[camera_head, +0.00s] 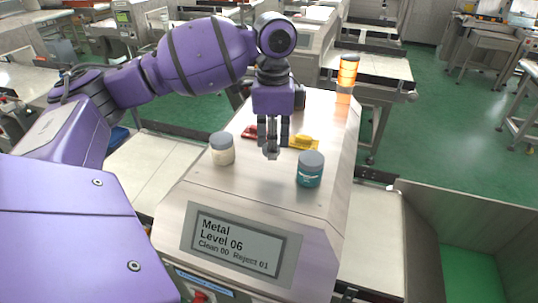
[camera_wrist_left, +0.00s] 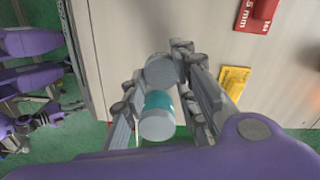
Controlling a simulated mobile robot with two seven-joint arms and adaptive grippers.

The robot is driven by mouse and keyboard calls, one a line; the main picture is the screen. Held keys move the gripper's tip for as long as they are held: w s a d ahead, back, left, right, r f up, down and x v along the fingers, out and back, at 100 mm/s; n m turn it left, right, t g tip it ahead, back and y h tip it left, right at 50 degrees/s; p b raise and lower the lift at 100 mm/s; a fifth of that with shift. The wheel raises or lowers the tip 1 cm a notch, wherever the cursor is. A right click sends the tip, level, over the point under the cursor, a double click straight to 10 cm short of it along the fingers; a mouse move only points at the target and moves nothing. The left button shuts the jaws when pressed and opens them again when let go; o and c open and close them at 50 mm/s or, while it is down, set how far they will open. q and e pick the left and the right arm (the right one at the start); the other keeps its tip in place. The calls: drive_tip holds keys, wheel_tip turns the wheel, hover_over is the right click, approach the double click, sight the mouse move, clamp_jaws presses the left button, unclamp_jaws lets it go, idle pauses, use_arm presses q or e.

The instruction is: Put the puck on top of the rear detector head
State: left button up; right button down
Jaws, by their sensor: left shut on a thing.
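My left gripper (camera_head: 272,152) points straight down over the top of a steel detector housing (camera_head: 200,190). It is shut on a small grey round piece, apparently the puck (camera_head: 272,153), seen between the fingertips. In the left wrist view the grey puck (camera_wrist_left: 161,70) sits between the fingers of the left gripper (camera_wrist_left: 160,75). It looks a little above the steel top, but I cannot tell the exact gap. Another steel machine (camera_head: 290,40) stands farther back; I cannot tell which one is the rear detector head. My right gripper is out of view.
A white jar (camera_head: 222,149) stands left of the gripper, and a teal jar (camera_head: 310,170) stands to its right and front. A red piece (camera_head: 249,132) and a yellow piece (camera_head: 303,142) lie behind. An orange lamp (camera_head: 347,72) stands at the back right.

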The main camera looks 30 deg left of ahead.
sight(268, 166)
use_arm(q)
drive_tip(key=shift+w+a+f, duration=0.1)
drive_tip(key=shift+a+f, duration=0.2)
drive_tip(key=shift+f, duration=0.05)
drive_tip(key=shift+w+a+f, duration=0.1)
drive_tip(key=shift+a+f, duration=0.1)
drive_tip(key=shift+f, duration=0.55)
drive_tip(key=shift+w+a+f, duration=0.1)
drive_tip(key=shift+a+f, duration=0.15)
drive_tip(key=shift+f, duration=0.55)
drive_tip(key=shift+w+a+f, duration=0.1)
drive_tip(key=shift+a+f, duration=0.1)
drive_tip(key=shift+f, duration=0.55)
drive_tip(key=shift+s, duration=0.1)
drive_tip(key=o, duration=1.1)
drive_tip(key=shift+f, duration=0.15)
wheel_tip(268, 166, up, 12)
drive_tip(key=shift+r, duration=0.15)
